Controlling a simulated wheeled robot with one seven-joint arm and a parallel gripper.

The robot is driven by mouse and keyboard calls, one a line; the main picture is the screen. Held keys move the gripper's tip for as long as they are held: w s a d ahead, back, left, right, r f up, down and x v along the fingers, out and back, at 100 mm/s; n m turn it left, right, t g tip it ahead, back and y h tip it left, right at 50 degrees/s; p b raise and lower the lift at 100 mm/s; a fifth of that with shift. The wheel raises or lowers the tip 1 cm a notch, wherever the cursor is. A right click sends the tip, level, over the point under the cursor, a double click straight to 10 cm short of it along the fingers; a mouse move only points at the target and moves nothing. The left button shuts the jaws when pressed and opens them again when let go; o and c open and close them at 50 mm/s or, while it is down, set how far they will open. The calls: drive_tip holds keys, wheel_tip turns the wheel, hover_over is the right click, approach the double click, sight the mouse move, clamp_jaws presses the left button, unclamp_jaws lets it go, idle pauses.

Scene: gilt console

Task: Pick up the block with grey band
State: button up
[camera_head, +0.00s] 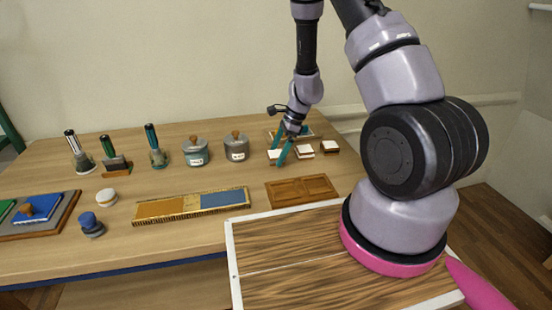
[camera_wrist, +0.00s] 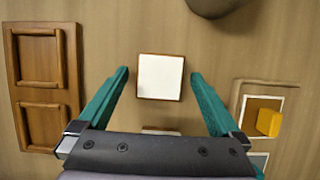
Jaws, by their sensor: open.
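Three small blocks with white tops and brown edges stand in a row at the right of the table in the head view: a left one (camera_head: 274,153), a middle one (camera_head: 304,149) and a right one (camera_head: 329,146). No grey band can be made out on any of them. My gripper (camera_head: 281,145) is open and points down over the left block. In the wrist view, a white-topped block (camera_wrist: 160,77) lies between the two teal fingers, with space on both sides. Part of another block (camera_wrist: 160,131) shows below it, mostly hidden by the gripper body.
A wooden panel with two recesses (camera_head: 302,190) lies on the near side; a framed tray (camera_wrist: 238,102) with a yellow piece (camera_wrist: 268,122) lies on the far side. A grey lidded jar (camera_head: 236,147) stands to the left. A blue-and-orange board (camera_head: 190,206) lies in front.

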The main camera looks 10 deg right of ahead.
drive_tip(key=shift+f, duration=0.15)
drive_tip(key=shift+c, duration=0.3)
drive_tip(key=c, duration=1.3)
